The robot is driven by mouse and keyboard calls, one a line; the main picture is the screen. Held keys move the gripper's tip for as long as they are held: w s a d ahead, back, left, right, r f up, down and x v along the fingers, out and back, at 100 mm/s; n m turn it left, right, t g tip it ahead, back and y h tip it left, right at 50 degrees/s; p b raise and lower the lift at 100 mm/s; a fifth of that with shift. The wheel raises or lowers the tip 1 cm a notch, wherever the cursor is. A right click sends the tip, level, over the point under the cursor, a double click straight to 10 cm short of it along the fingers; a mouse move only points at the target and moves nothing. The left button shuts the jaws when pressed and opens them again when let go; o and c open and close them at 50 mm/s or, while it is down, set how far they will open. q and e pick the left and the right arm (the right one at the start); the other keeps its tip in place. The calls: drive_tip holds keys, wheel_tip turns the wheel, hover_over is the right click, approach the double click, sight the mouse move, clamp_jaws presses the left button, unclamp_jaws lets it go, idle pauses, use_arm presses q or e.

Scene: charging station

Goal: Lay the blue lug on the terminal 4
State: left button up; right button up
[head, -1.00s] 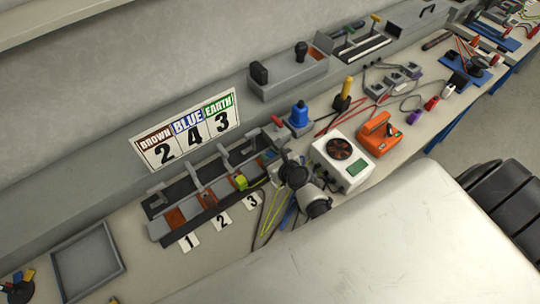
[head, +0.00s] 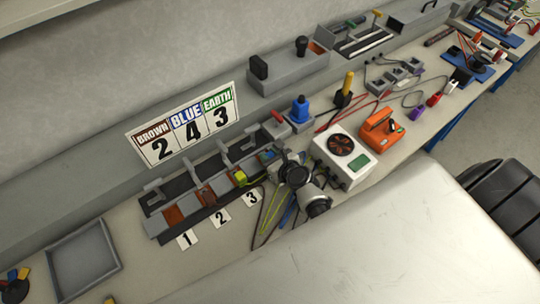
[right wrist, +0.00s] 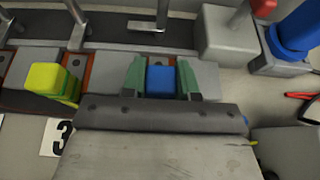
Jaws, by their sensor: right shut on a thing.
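The blue lug (right wrist: 161,81) is held between the two green fingertips of my right gripper (right wrist: 162,78). It is over the fourth bay of the terminal block (head: 160,227), at the right end; I cannot tell whether it touches the pad. In the head view a bit of blue (head: 267,155) shows beside my right wrist, which hides most of that bay and its number. The orange pad of terminal 4 (right wrist: 172,61) shows narrowly behind the lug. A yellow-green lug (right wrist: 47,78) lies on terminal 3, to the left. My left gripper is not in view.
Upright clamp levers (right wrist: 77,22) stand along the back of the block. A sign (head: 184,126) reads brown 2, blue 4, earth 3. An empty grey tray (head: 83,260) lies at left.

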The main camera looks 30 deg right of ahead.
drive_tip(key=shift+f, duration=0.4)
drive_tip(key=o, duration=1)
drive_tip(key=shift+c, duration=0.2)
drive_tip(key=v, duration=1)
drive_tip(key=shift+s+r, duration=0.1)
drive_tip(key=shift+s, duration=0.3)
